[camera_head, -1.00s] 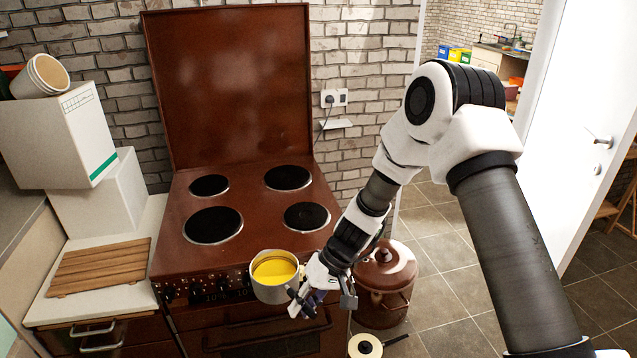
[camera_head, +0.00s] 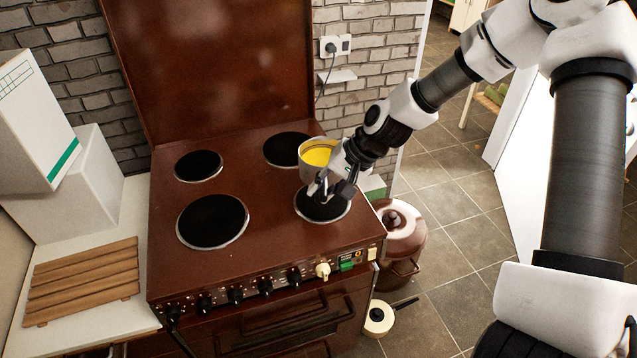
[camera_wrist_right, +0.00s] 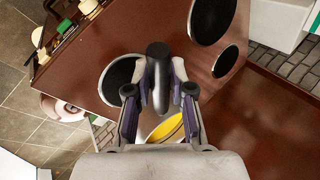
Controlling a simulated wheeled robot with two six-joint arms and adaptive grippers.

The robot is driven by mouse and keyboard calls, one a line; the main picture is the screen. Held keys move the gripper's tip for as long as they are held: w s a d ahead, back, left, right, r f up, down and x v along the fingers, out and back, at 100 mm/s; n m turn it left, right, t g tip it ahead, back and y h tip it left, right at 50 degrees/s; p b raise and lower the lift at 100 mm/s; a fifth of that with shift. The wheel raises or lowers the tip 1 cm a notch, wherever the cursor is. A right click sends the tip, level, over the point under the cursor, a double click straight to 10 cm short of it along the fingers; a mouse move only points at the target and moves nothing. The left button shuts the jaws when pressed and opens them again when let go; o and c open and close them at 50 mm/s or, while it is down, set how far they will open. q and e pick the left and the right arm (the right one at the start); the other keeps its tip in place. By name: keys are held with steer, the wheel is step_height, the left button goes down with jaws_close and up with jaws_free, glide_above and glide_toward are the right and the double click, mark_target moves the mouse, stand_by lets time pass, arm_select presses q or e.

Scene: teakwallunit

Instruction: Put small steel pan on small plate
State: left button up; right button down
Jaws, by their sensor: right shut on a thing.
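The small steel pan (camera_head: 313,176), grey outside with yellow inside, is at the right of the stove in the head view. In the right wrist view its yellow inside (camera_wrist_right: 166,128) shows partly, below the fingers. My right gripper (camera_head: 325,187) is shut on the pan's handle (camera_wrist_right: 157,75). The pan is in front of the space between the back right plate and the front right plate; I cannot tell its height. The front right small plate (camera_head: 322,212) is partly covered by my gripper. Another small plate (camera_head: 198,165) lies bare at the back left. My left gripper is out of view.
The brown stove (camera_head: 255,250) also has larger plates at the front left (camera_head: 212,220) and back right (camera_head: 284,146), both bare. Its raised lid (camera_head: 215,70) stands behind. A brown lidded pot (camera_head: 405,240) and a cream pan (camera_head: 378,318) are on the floor at right.

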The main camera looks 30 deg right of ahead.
steer(key=shift+r, duration=0.1)
steer(key=shift+w+f+b, duration=0.1)
steer(key=shift+f+b, duration=0.35)
steer(key=shift+f, duration=0.25)
step_height(320, 180, down, 7)
steer(key=b, duration=0.6)
steer(key=shift+f+b, duration=0.35)
steer(key=shift+b, duration=0.3)
steer(key=c, duration=0.9)
jaws_free()
steer(key=shift+c, duration=0.2)
steer(key=shift+a, duration=0.1)
steer(key=shift+s, duration=0.2)
